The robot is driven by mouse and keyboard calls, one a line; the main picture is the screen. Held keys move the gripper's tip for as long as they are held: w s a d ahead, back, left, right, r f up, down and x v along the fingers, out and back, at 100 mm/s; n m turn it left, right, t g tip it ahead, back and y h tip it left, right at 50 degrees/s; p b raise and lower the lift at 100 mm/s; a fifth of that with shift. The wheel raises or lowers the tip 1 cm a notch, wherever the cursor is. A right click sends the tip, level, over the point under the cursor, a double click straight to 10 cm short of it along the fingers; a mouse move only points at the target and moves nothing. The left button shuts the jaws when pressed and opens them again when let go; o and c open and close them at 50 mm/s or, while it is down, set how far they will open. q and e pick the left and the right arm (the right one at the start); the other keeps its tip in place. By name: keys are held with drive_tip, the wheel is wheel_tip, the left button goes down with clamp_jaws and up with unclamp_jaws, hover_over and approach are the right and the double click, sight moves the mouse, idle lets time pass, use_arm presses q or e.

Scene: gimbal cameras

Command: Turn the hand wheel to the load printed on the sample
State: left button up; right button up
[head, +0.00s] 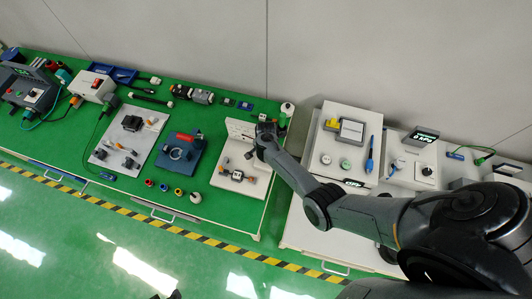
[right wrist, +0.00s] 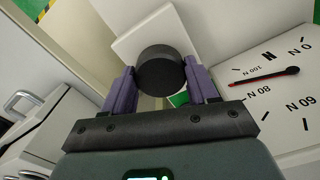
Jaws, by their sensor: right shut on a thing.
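My right gripper (right wrist: 165,80) is shut on a black round knob (right wrist: 160,72), which appears to be the hand wheel. A white dial (right wrist: 280,115) beside it carries marks including 0 N, 60 N, 80 N and 100 N. Its red pointer (right wrist: 262,78) lies between the 80 N and 100 N labels. In the head view, my right gripper (head: 264,133) is at the upright of a white test stand (head: 229,190). My left gripper is not in view.
The green bench (head: 110,177) holds a grey plate with parts (head: 125,140), a blue fixture (head: 181,152) and small coloured pieces. The floor in front is clear.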

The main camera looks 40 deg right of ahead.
drive_tip(key=o, duration=1.1)
drive_tip(key=shift+c, duration=0.2)
wheel_tip(320, 180, up, 11)
drive_tip(key=p, duration=0.2)
drive_tip(key=shift+f, duration=0.1)
